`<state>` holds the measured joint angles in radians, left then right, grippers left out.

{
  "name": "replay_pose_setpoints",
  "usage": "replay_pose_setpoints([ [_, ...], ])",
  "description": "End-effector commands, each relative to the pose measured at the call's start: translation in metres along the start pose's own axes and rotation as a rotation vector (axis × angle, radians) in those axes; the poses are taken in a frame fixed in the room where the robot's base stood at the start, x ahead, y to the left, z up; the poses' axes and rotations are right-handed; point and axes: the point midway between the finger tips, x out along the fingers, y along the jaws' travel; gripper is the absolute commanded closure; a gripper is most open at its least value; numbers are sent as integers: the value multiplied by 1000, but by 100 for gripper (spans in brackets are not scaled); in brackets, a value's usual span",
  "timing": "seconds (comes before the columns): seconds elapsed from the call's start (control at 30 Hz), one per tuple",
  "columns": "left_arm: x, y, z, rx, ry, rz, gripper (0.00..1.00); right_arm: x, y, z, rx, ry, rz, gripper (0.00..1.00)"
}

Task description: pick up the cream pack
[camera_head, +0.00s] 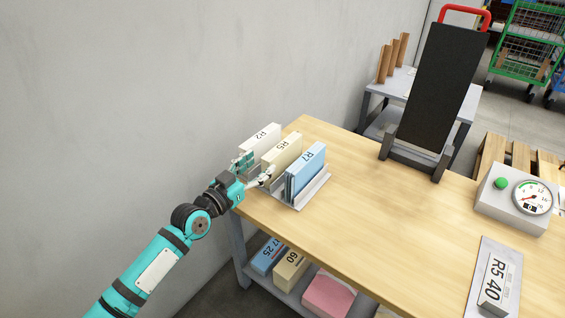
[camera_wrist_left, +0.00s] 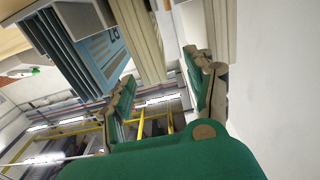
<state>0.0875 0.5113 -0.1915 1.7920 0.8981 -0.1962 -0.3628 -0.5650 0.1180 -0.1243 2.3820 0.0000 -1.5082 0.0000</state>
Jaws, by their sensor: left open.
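The cream pack (camera_head: 283,150), marked R5, stands upright in a grey rack (camera_head: 318,190) on the wooden table, between a white pack (camera_head: 262,137) marked R2 and a blue pack (camera_head: 306,168) marked R7. My left gripper (camera_head: 255,168) is open at the near end of the cream pack. In the left wrist view the cream pack (camera_wrist_left: 145,42) shows beyond the gap between the open fingers (camera_wrist_left: 160,90). The blue pack (camera_wrist_left: 103,48) is on its left. I cannot tell whether a finger touches the cream pack. My right gripper is not in view.
A black board (camera_head: 437,90) with a red handle stands at the table's far side. A dial scale (camera_head: 497,192) and an R5 40 sign (camera_head: 496,278) are at the right. Several packs lie on the lower shelf. A grey wall is close on the left. The middle tabletop is clear.

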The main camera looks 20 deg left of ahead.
Motion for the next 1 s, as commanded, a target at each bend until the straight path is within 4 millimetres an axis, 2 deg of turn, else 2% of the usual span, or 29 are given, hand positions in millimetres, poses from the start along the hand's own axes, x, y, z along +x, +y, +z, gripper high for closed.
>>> replay_pose_setpoints([
  [0.1, 21, 0, 0, -1, 2, 0, 44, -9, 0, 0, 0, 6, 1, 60],
  [0.37, 40, 2, 0, 0, 1, 0, 44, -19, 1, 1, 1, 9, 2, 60],
  [0.47, 54, 6, 1, -3, 2, 1, 44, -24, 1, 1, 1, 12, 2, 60],
  [0.63, 78, 8, 2, -1, 0, -1, 44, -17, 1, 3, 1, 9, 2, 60],
  [0.73, 85, 8, 2, 1, 0, 0, 44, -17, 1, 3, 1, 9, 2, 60],
  [0.97, 86, 8, 2, 1, -2, 1, 44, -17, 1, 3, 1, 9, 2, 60],
  [1.0, 86, 8, 2, 1, -2, 1, 48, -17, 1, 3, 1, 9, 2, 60],
])
